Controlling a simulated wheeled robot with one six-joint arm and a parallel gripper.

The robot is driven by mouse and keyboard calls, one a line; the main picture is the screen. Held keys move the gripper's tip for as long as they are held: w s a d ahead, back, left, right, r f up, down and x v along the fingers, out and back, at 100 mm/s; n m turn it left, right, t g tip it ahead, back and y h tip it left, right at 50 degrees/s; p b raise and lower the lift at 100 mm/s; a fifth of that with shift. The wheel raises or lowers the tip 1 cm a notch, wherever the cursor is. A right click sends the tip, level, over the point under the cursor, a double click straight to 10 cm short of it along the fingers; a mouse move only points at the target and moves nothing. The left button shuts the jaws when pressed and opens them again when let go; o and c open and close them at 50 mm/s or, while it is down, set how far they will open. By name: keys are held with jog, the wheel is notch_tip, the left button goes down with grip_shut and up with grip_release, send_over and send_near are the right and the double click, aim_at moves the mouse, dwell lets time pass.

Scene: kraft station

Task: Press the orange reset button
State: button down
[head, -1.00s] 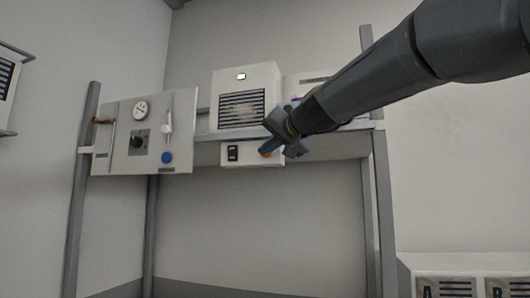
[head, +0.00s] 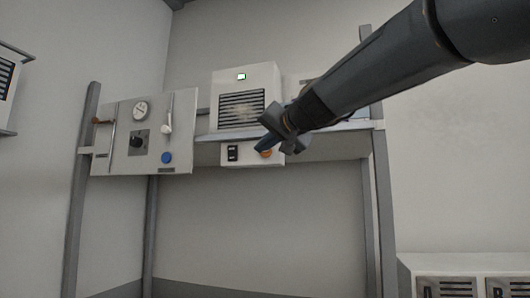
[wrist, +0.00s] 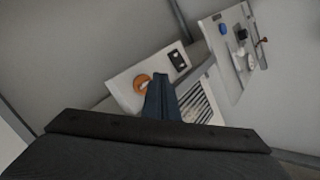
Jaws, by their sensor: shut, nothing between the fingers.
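The orange reset button (head: 266,153) sits on a white switch box (head: 246,161) under the shelf edge. It also shows in the wrist view as an orange disc (wrist: 142,84) with a pale mark across it. My gripper (head: 262,147) is shut and empty, with its fingertips close to the button and slightly up and left of it in the head view. In the wrist view the blue-grey fingers (wrist: 160,80) lie just right of the button. I cannot tell whether they touch the box.
A black rocker switch (head: 233,153) is beside the button. A white vented unit (head: 255,78) stands on the shelf above. A panel at left carries a gauge (head: 141,108), a black knob (head: 137,142) and a blue button (head: 166,158). Space below the shelf is open.

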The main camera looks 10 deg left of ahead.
jog(key=s, duration=0.3)
jog(key=shift+s+a, duration=0.15)
jog(key=shift+s, duration=0.1)
dwell(0.7)
jog(key=w+d+f+g+h, duration=0.15)
jog(key=d+f, duration=0.45)
jog(key=f, duration=0.6)
jog(key=d+f+g+h, duration=0.1)
jog(key=d+f+h, duration=0.35)
jog(key=f, duration=0.85)
jog(key=d+f+g+h, duration=0.1)
jog(key=d+f+g, duration=0.1)
jog(key=d+f, duration=0.75)
jog(key=s+d+f+g+h, duration=0.1)
jog(key=s+d+f+g, duration=0.1)
jog(key=s+d+f, duration=0.3)
jog(key=s+d+f+g+h+b, duration=0.1)
jog(key=s+d+f+g, duration=0.1)
jog(key=s+d+f, duration=0.4)
jog(key=s+d+f+g+h+b, duration=0.1)
jog(key=s+d+f, duration=0.4)
jog(key=s+f, duration=0.8)
notch_tip(320, 180, down, 7)
jog(key=shift+d+f+m+g+h, duration=0.15)
jog(key=shift+d+m+g+h, duration=0.25)
jog(key=shift+g, duration=0.35)
jog(key=shift+s, duration=0.1)
